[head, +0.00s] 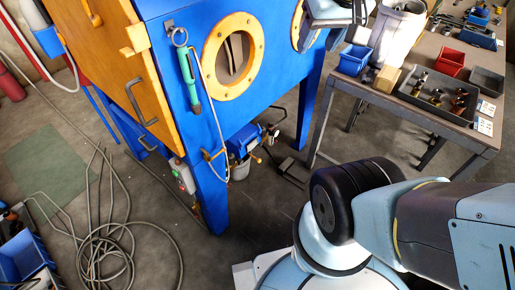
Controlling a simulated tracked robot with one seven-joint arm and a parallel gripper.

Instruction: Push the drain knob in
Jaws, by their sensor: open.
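The blue blaster cabinet (207,150) stands at the upper left on blue legs, with an orange side door and round orange-rimmed ports. Under it is a small blue unit (240,141) with small orange and dark fittings (266,140) at its right. I cannot tell which fitting is the drain knob; the parts are small and partly in shadow. A white pail (240,168) stands below the unit. Part of my arm crosses the top edge in front of the cabinet's right port. My gripper's fingers do not show.
A workbench (424,118) at the right holds a blue bin (354,60), a red bin (450,63) and a grey tray (411,97) of parts. Coiled hose (105,255) lies on the floor at the left. A blue crate (22,254) is at the lower left.

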